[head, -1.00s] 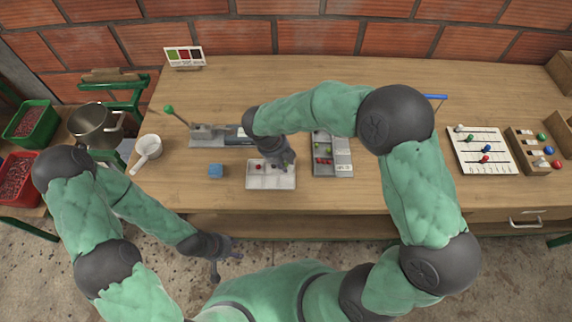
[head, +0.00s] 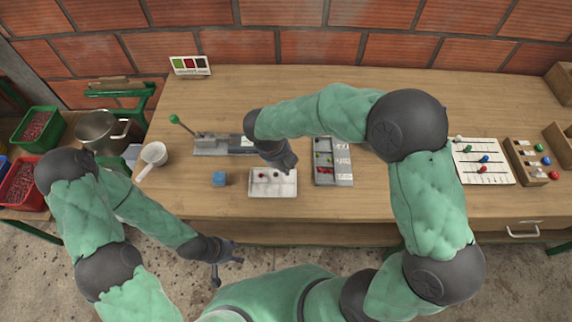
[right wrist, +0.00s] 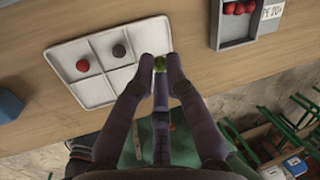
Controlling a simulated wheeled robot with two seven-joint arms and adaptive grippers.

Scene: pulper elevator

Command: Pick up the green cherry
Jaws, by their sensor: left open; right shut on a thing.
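The green cherry (right wrist: 160,64) shows in the right wrist view, pinched between the fingertips of my right gripper (right wrist: 160,66). It appears above the right edge of a white divided tray (right wrist: 64,62). A red cherry (right wrist: 83,66) and a dark cherry (right wrist: 119,51) lie in separate compartments of that tray. In the head view my right gripper (head: 288,166) is over the tray's back right part, and the green cherry cannot be made out there. My left gripper (head: 228,264) is open and empty, low in front of the table edge.
A grey sorting box (head: 345,180) with cherries stands right of the white tray. A blue cube (head: 219,178) lies to its left. A bead board (head: 484,178) is far right.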

